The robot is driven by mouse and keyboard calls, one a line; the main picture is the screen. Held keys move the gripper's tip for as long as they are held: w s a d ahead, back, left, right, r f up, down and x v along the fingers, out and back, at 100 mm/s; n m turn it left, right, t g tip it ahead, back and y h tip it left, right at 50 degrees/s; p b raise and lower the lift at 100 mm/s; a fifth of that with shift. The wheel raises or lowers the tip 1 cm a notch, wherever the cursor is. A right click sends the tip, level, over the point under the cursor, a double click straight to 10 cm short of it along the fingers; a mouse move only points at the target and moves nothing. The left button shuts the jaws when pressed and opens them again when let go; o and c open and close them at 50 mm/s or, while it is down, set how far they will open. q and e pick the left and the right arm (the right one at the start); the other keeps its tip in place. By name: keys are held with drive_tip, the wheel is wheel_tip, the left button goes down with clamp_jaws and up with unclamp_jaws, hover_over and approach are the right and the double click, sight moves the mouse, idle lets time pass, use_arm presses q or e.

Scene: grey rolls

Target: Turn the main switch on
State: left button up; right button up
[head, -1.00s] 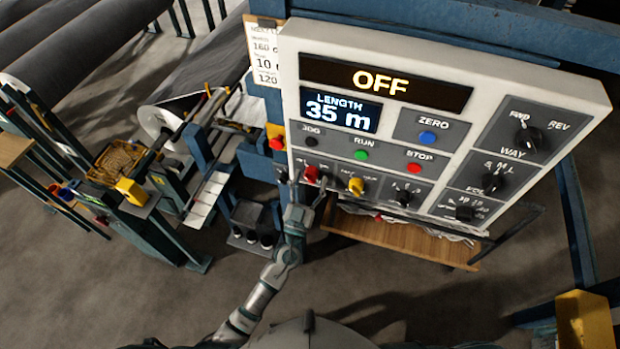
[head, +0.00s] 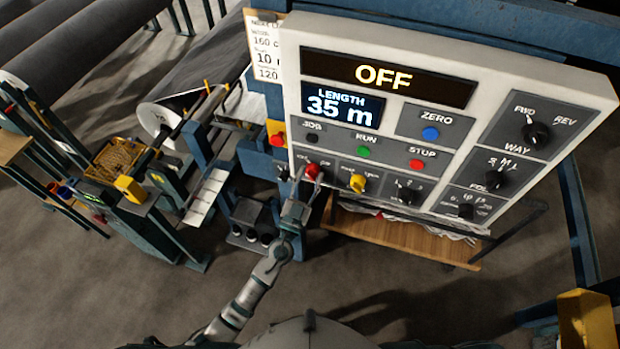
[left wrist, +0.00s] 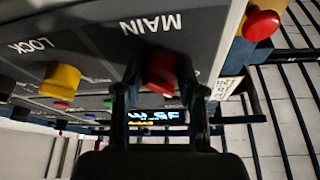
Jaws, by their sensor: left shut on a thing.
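The main switch (head: 313,171) is a red knob at the lower left of the white control panel (head: 390,37). In the left wrist view the red knob (left wrist: 160,74) sits below the upside-down label MAIN. My left gripper (head: 307,180) is at the knob, with one finger on each side, shut on it. The left wrist view shows the two dark fingers (left wrist: 159,100) around the knob, which partly hide it. The panel's top display (head: 384,76) reads OFF. My right gripper is not in view.
A yellow knob (head: 357,183) labelled LOCK in the wrist view is just right of the main switch. A red button on a yellow box (head: 277,140) is close on the left. A wooden shelf (head: 400,235) is below the panel. Grey rolls lie at the upper left.

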use_arm(q)
drive_tip(key=m+h, duration=0.1)
drive_tip(key=m, duration=0.1)
drive_tip(key=shift+m+g, duration=0.4)
drive_tip(key=shift+a+r+m+g+h+p, duration=0.1)
drive_tip(key=shift+m+g+h+p, duration=0.25)
drive_tip(key=shift+m, duration=0.65)
drive_tip(key=shift+a+r+m+g+h+p, duration=0.1)
drive_tip(key=shift+m+g+h+p, duration=0.45)
drive_tip(key=shift+m, duration=0.6)
drive_tip(key=shift+r+m+g+h+p, duration=0.1)
drive_tip(key=shift+m+g+h+p, duration=0.2)
drive_tip(key=shift+m+p, duration=0.65)
drive_tip(key=m+g, duration=0.1)
drive_tip(key=m, duration=0.1)
drive_tip(key=shift+a+m, duration=0.1)
drive_tip(key=shift+m, duration=0.2)
drive_tip(key=shift+m+g+p, duration=0.4)
drive_tip(key=shift+m, duration=0.6)
drive_tip(key=m+g, duration=0.1)
drive_tip(key=m, duration=0.2)
drive_tip(key=shift+f+m+g, duration=0.1)
drive_tip(key=shift+m+g, duration=0.4)
drive_tip(key=shift+m, duration=0.6)
drive_tip(key=shift+f+y, duration=0.1)
drive_tip(key=shift+y, duration=0.2)
